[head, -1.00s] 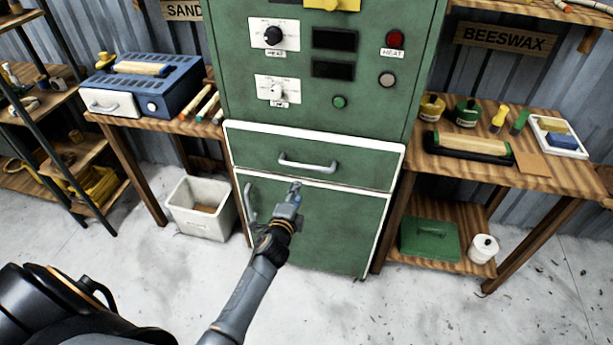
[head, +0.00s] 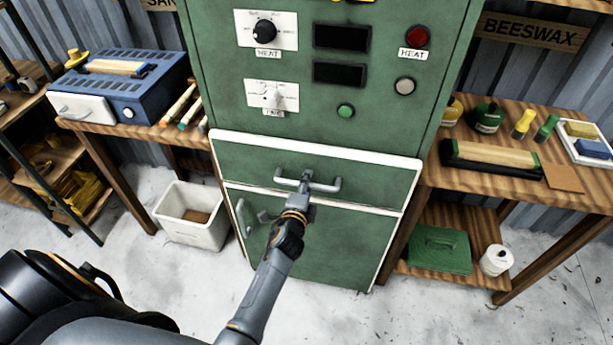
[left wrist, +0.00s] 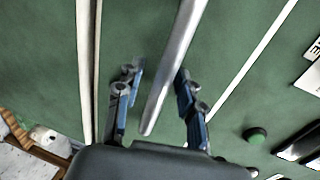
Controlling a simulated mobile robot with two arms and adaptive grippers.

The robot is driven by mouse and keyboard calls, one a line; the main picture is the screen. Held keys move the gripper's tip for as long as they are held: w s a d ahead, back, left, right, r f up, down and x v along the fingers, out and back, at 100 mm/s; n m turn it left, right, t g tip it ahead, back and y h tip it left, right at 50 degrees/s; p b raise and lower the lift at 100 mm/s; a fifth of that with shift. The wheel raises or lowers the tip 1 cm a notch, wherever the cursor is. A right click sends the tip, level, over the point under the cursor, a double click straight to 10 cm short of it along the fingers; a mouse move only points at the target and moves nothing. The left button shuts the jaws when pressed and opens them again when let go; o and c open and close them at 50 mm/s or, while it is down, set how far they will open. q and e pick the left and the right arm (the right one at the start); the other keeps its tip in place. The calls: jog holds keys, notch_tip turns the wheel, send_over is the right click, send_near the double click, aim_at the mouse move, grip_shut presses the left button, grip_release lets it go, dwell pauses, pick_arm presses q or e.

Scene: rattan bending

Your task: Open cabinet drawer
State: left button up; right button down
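The green cabinet (head: 320,105) stands in the centre of the head view. Its drawer (head: 240,158) has a white-edged front and looks shut. The drawer's grey bar handle (head: 331,187) runs across the front, and it shows as a slanted bar in the left wrist view (left wrist: 172,72). My left gripper (head: 305,180) is at the middle of this handle. In the left wrist view its two blue-grey fingers (left wrist: 158,75) stand apart, one on each side of the bar, with gaps visible. My right gripper is not in view.
Below the drawer is a cabinet door (head: 340,245) with an upright handle (head: 243,218). Wooden benches (head: 470,185) flank the cabinet, and a white bin (head: 190,228) stands at left. The floor in front is clear.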

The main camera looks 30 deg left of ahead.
pick_arm(q)
jog(key=shift+r, duration=0.1)
jog(key=shift+c, duration=0.2)
jog(key=c, duration=0.7)
grip_shut()
